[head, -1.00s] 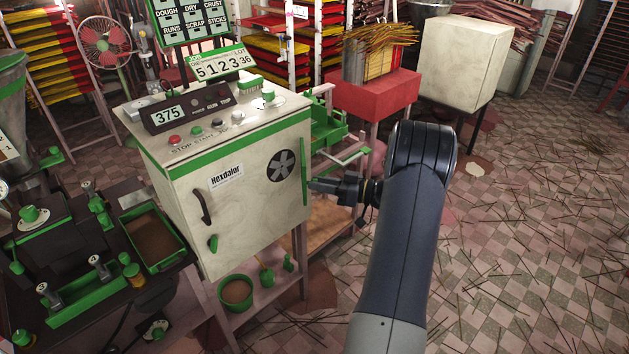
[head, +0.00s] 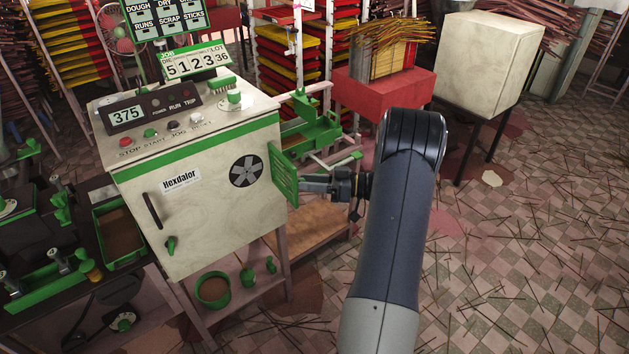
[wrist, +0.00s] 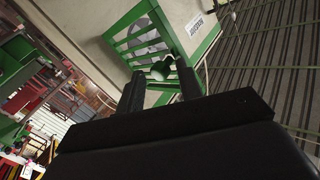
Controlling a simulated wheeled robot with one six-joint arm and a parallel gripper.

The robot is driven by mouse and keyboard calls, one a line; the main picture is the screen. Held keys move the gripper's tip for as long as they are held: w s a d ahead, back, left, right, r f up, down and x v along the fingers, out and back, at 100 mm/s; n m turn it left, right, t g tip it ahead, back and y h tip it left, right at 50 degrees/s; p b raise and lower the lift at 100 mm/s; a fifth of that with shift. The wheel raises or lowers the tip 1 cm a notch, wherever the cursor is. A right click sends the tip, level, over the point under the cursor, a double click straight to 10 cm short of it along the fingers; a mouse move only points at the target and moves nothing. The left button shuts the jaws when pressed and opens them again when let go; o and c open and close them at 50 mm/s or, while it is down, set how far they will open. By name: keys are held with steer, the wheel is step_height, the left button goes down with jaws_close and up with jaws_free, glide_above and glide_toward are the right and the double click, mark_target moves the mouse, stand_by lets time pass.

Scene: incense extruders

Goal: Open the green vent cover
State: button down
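The green vent cover (head: 284,176) is a slatted panel standing out from the right part of the cabinet's front. The dark round fan opening (head: 246,171) beside it is uncovered. My gripper (head: 306,183) is at the cover's right side in the head view. In the wrist view its two dark fingers (wrist: 158,82) are apart, with the knob at the gap between their tips; contact cannot be made out.
The cream Hexdalor cabinet (head: 200,215) has a black handle (head: 152,210) on its front. A green-framed machine (head: 310,125) stands behind the cover, near my arm. A red block (head: 385,97) and a pale box (head: 487,65) stand farther back. The floor at right is open, strewn with sticks.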

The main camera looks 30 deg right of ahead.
steer(key=shift+w+d+r+t, duration=0.15)
steer(key=shift+w+r+t, duration=0.2)
steer(key=shift+w, duration=0.35)
steer(key=c, duration=1.3)
jaws_free()
steer(key=o, duration=0.3)
steer(key=shift+w+f, duration=0.1)
steer(key=shift+w, duration=0.25)
steer(key=shift+s+f, duration=0.1)
steer(key=shift+s, duration=0.05)
steer(key=shift+c, duration=0.7)
steer(key=shift+s+d, duration=0.3)
steer(key=shift+d, duration=0.05)
steer(key=shift+c, duration=0.8)
steer(key=b+v, duration=0.1)
steer(key=v, duration=0.9)
steer(key=shift+s, duration=0.15)
steer(key=shift+a, duration=0.15)
